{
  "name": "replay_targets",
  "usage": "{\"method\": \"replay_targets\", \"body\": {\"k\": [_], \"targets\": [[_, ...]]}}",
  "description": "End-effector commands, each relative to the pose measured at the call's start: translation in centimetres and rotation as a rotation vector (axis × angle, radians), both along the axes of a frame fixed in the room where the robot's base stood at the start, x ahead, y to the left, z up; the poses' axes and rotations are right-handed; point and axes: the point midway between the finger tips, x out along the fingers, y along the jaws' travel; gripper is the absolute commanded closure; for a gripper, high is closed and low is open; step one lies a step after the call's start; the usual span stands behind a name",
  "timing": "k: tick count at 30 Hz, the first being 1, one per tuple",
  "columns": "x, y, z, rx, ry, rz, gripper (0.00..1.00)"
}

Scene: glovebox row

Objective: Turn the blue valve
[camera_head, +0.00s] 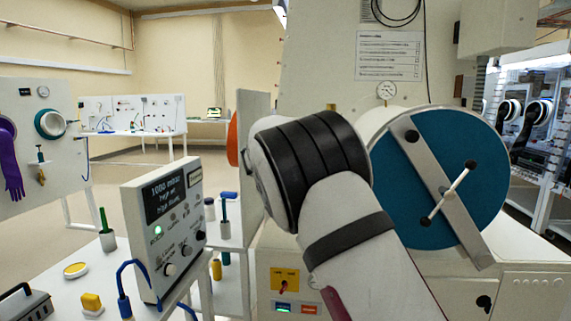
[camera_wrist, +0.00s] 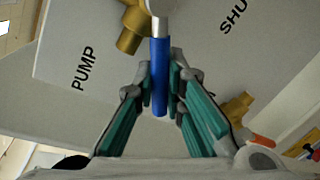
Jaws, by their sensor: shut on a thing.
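The blue valve's handle (camera_wrist: 159,60) is a straight blue lever in the wrist view, running down the picture from a pale metal stem at the top edge. My gripper (camera_wrist: 161,85) has its two green-and-grey fingers closed on either side of the handle's lower part. A panel (camera_wrist: 210,70) behind it carries the lettering "PUMP" on the left and "SHU", cut off, on the right. In the head view my arm hides the valve and my gripper.
A brass fitting (camera_wrist: 130,38) lies just left of the handle, another (camera_wrist: 238,106) lower right. In the head view, a large blue round door (camera_head: 440,215) with a metal bar stands right of my arm, and a control box (camera_head: 165,225) stands on the left bench.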

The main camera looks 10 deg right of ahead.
Motion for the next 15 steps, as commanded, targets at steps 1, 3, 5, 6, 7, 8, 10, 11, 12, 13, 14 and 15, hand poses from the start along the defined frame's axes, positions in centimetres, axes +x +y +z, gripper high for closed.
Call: {"method": "replay_targets", "body": {"k": [1,3,5,6,7,8,10,11,12,13,14,15], "targets": [[0.06,-0.02,0.01,0.013,-0.005,-0.001,1.0],[0.06,0.02,0.08,0.025,-0.009,-0.001,1.0],[0.06,0.04,0.13,0.032,-0.011,0.0,1.0],[0.05,0.06,0.15,0.035,-0.012,-0.001,1.0],[0.05,0.07,0.17,0.037,-0.012,0.0,1.0],[0.05,0.07,0.18,0.038,-0.013,-0.001,1.0],[0.05,0.08,0.2,0.04,-0.013,-0.001,1.0],[0.05,0.07,0.21,0.04,-0.013,-0.001,1.0],[0.04,0.07,0.21,0.04,-0.013,-0.001,1.0],[0.04,0.07,0.21,0.04,-0.013,-0.001,1.0],[0.04,0.07,0.21,0.04,-0.013,-0.001,1.0],[0.04,0.07,0.21,0.04,-0.013,-0.001,1.0]]}}
